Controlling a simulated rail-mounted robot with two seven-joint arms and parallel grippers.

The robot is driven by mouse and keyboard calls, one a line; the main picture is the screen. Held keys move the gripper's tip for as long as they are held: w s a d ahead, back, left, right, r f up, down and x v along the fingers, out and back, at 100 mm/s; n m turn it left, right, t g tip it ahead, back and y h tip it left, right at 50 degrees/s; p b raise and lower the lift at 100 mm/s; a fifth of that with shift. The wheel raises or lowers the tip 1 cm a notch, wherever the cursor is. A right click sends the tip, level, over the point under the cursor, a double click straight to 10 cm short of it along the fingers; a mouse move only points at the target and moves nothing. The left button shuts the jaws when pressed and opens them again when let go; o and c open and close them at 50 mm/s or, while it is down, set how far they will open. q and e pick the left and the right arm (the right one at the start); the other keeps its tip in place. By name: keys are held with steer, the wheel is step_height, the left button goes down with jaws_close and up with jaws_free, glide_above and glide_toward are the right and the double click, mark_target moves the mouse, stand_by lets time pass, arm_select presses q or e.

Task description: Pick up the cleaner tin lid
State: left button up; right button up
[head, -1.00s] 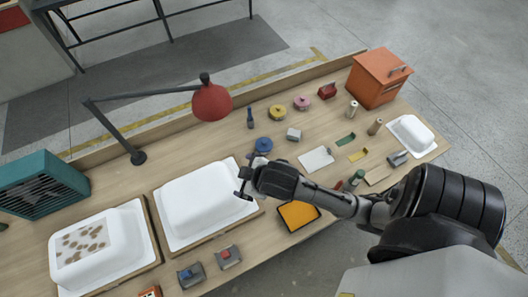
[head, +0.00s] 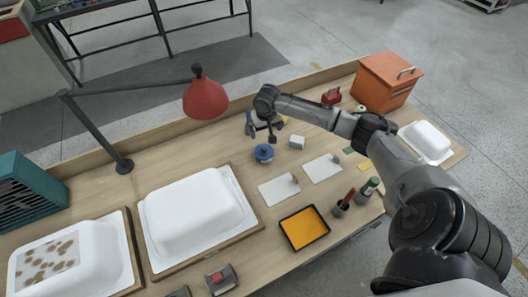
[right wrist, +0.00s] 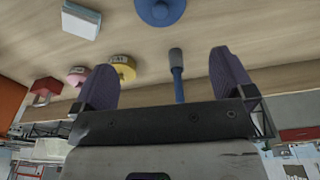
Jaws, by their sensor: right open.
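A round blue tin with a knobbed lid (head: 264,152) stands on the bench; I take it for the cleaner tin, though no label is readable. Its blue round top also shows at the upper edge of the right wrist view (right wrist: 160,10), partly cut off. My right gripper (head: 261,128) is open and empty, just behind the tin in the head view and apart from it. In the right wrist view, a blue-handled tool (right wrist: 177,75) appears between the spread fingers, beyond them and not gripped. My left gripper is not in view.
A small white block (head: 297,142) stands right of the tin. Yellow (right wrist: 122,67) and pink (right wrist: 76,75) tins stand near the fingers in the wrist view. A red lamp (head: 205,98) hangs to the left. A white tub shell (head: 195,210) and an orange tray (head: 304,228) lie in front.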

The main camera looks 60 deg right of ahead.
steer(key=m+b, duration=0.1)
glide_above(264, 148)
step_height(264, 148, down, 8)
steer(key=shift+s+f, duration=0.15)
steer(key=shift+f, duration=0.05)
steer(key=shift+w+f+b, duration=0.2)
steer(key=shift+f+b, duration=0.5)
steer(key=shift+f, duration=2)
steer(key=shift+d, duration=0.1)
steer(key=shift+c, duration=0.2)
steer(key=c, duration=0.7)
steer(key=shift+r, duration=0.15)
